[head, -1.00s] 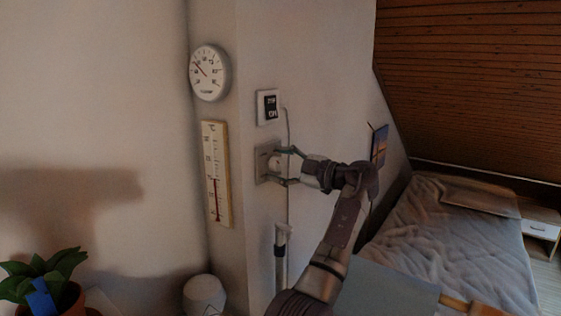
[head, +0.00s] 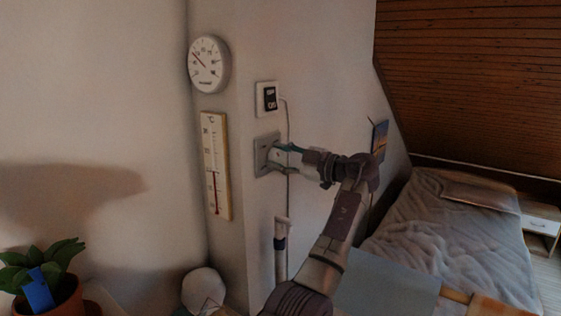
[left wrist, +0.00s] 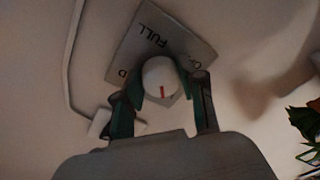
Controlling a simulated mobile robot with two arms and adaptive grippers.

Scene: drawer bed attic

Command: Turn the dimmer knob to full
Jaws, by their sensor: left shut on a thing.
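The dimmer is a square grey wall plate (head: 262,157) with a round white knob (head: 275,156), on the wall face right of the corner. In the left wrist view the knob (left wrist: 160,76) has a short red mark on its lower half, on the side away from the word FULL on the plate (left wrist: 150,36). Other lettering is partly hidden. My left gripper (head: 279,159) reaches in from the right and is shut on the knob. Its green-lined fingers (left wrist: 160,84) lie on both sides of it. My right gripper is not in view.
A small display (head: 268,98) hangs just above the dimmer, with a cable running down beside the plate. A thermometer (head: 215,165) and a round dial (head: 208,63) are to the left. A potted plant (head: 45,275) stands lower left, a bed (head: 445,235) at right.

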